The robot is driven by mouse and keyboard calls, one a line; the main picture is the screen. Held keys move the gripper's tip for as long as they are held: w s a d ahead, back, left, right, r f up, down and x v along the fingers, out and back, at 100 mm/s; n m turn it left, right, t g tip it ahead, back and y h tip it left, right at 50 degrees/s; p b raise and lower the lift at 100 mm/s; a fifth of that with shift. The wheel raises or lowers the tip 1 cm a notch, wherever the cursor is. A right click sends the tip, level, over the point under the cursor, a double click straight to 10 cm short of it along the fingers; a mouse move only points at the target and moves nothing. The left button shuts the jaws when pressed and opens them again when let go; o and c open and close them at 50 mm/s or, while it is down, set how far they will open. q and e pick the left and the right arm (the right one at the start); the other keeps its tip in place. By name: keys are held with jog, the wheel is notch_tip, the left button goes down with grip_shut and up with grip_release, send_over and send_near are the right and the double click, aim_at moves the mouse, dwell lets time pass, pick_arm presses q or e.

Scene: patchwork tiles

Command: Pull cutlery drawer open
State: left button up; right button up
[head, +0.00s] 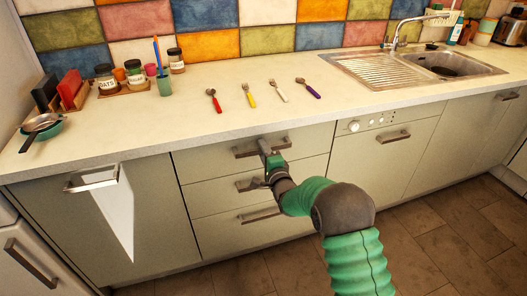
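The stack of three drawers is in the middle of the head view, under the counter. The top drawer (205,163) looks closed, with its front flush with the cabinet. Its bar handle (245,152) is metal. My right gripper (269,153) is at this handle, near its middle, and covers part of it. The fingers are small and partly hidden by the gripper body, so I cannot tell whether they are shut on the bar. Four-piece cutlery lies on the counter above: a red-handled piece (214,101), a yellow one (249,95), a white one and a purple one. My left gripper is not in view.
The lower drawer handles (259,215) are below my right gripper. A dishwasher front (380,150) is right of the drawers. The floor in front looks clear.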

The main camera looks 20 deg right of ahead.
grip_shut()
jog(key=shift+d, duration=0.1)
jog(key=shift+s+d+f, duration=0.1)
jog(key=shift+d+f, duration=0.05)
dwell(0.9)
